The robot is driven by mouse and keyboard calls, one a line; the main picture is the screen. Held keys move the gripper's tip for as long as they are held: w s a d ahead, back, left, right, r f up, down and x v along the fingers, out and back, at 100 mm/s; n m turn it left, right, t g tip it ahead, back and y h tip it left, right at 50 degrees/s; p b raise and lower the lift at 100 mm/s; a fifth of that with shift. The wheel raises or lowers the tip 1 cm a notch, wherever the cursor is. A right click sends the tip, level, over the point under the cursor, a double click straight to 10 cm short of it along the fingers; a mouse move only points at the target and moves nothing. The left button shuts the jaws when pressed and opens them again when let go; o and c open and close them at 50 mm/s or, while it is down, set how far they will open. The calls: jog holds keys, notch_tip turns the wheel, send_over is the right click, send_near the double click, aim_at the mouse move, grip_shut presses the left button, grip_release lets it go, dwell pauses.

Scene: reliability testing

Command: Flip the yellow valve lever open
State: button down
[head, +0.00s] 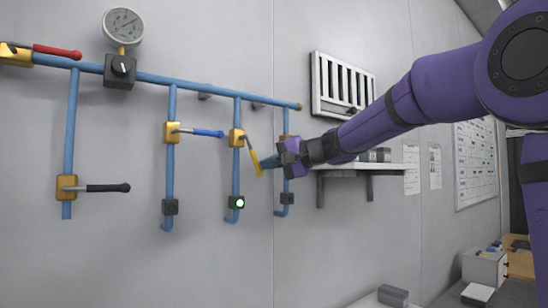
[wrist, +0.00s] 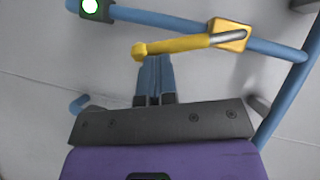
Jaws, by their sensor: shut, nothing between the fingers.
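The yellow valve lever (head: 253,157) hangs from a brass valve body (head: 237,138) on the third vertical blue pipe. In the head view it slants down and a little to the right. It also shows in the wrist view (wrist: 180,45), running from its valve body (wrist: 232,36) to a rounded tip at the left. My gripper (head: 266,158) is shut and empty, with its blue fingers at the lever's lower right. In the wrist view the fingertips (wrist: 155,62) lie just beside the lever near its tip. I cannot tell whether they touch it.
A lit green indicator (head: 240,203) sits low on the same pipe. Blue (head: 208,133), black (head: 107,188) and red (head: 57,51) levers are to the left. A gauge (head: 123,25) is above. A shelf (head: 365,167) and a vent (head: 342,85) are at the right.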

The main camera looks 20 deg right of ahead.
jog(key=shift+s+a+f+m+t+y, duration=0.15)
jog(key=shift+a+f+m+y, duration=0.15)
jog(key=shift+a, duration=0.2)
jog(key=shift+s+a+f+m+t+y, duration=0.15)
jog(key=shift+a+f+m+y, duration=0.1)
jog(key=shift+a+m, duration=0.2)
jog(key=shift+s+a+f+m+y, duration=0.15)
jog(key=shift+a+f+m+y, duration=0.15)
jog(key=shift+a, duration=0.2)
jog(key=shift+f, duration=0.1)
jog(key=w+d+v, duration=0.1)
jog(key=w+v, duration=0.1)
jog(key=v, duration=1.1)
jog(key=shift+d, duration=0.3)
jog(key=shift+f, duration=0.15)
